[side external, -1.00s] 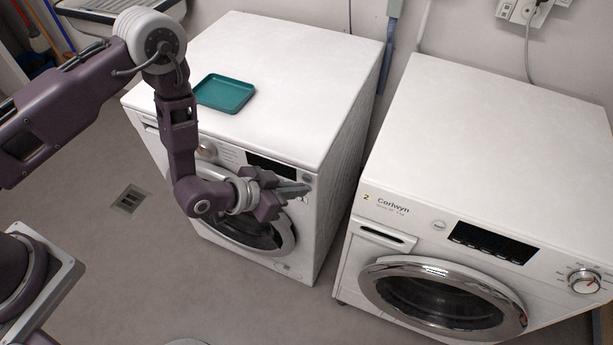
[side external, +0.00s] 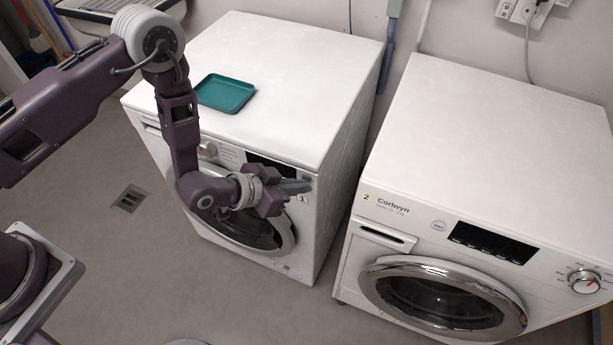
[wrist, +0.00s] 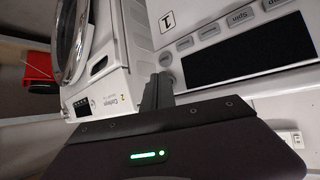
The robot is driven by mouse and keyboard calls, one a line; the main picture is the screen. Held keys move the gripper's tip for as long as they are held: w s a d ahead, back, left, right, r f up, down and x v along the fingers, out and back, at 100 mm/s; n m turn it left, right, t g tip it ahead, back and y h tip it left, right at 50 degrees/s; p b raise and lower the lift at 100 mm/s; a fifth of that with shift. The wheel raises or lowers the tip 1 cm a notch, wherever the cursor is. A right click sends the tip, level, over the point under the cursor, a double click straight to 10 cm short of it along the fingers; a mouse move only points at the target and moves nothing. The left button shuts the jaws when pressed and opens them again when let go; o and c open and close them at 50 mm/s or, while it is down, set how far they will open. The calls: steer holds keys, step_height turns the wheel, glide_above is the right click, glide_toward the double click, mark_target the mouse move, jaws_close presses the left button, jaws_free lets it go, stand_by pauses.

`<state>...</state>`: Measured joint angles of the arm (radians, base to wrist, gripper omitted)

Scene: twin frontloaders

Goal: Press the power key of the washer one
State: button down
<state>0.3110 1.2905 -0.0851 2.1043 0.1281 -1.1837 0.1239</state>
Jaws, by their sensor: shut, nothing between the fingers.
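Washer one (side external: 300,100) is the left white machine, and its "1" label (wrist: 166,21) shows in the wrist view. Its front panel has a black display (wrist: 245,55) with a row of grey keys (wrist: 208,32) beside it. A round key (wrist: 165,59) sits near the label, by my fingertips; its marking is unreadable, so I cannot tell whether it is the power key. My gripper (side external: 308,187) is shut and empty in front of the right end of this panel. It also shows in the wrist view (wrist: 158,82). I cannot tell whether the fingertips touch the panel.
A teal tray (side external: 207,103) lies on top of washer one. Washer two (side external: 490,120), marked "2 Corlwyn", stands to the right across a narrow gap. Washer one's round door (side external: 283,243) is below my gripper. A red object (wrist: 38,66) shows at the left of the wrist view.

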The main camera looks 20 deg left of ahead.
steer(key=shift+w, duration=0.15)
steer(key=s, duration=0.7)
stand_by(0.7)
steer(key=shift+s, duration=0.2)
steer(key=shift+s, duration=0.4)
stand_by(0.5)
